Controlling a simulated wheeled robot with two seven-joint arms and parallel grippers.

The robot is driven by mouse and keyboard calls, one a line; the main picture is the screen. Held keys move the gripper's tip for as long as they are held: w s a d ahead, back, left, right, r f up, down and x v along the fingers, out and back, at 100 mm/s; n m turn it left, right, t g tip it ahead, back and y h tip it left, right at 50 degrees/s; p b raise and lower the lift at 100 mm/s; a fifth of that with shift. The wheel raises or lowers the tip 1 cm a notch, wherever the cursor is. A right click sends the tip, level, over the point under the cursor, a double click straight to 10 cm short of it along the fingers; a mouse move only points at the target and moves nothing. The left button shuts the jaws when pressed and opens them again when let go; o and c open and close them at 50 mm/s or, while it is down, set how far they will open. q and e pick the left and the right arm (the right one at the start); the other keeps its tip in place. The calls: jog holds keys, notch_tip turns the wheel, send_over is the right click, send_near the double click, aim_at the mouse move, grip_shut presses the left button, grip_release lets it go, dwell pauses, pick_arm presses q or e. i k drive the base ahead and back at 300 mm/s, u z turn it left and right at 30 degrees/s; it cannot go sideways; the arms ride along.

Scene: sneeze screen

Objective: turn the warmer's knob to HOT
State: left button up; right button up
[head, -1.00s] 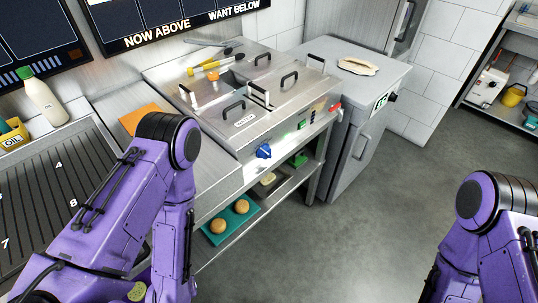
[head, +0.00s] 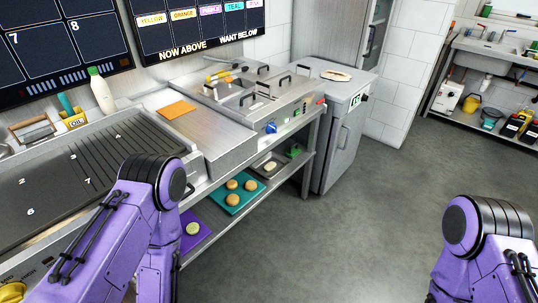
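The steel counter unit with black-handled lids (head: 243,101) stands against the wall at the centre of the head view; it looks like the warmer. A blue knob (head: 270,127) is on its front panel, with a small green light (head: 297,113) to the right and a red part (head: 321,101) at the panel's right end. The knob's markings are too small to read. My purple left arm comes in from the left and my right arm shows at the lower right. Neither gripper is in the picture, and nothing of mine touches the knob.
A griddle (head: 40,170) lies left of the unit, with a white bottle (head: 101,90) behind it. A shelf below holds a teal tray (head: 222,207) of buns. A grey cabinet (head: 345,140) stands to the right. The floor (head: 340,240) is clear.

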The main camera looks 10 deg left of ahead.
aim_at(271, 129)
jog(key=z, duration=1.05)
jog(key=i, duration=1.7)
jog(key=u, duration=0.95)
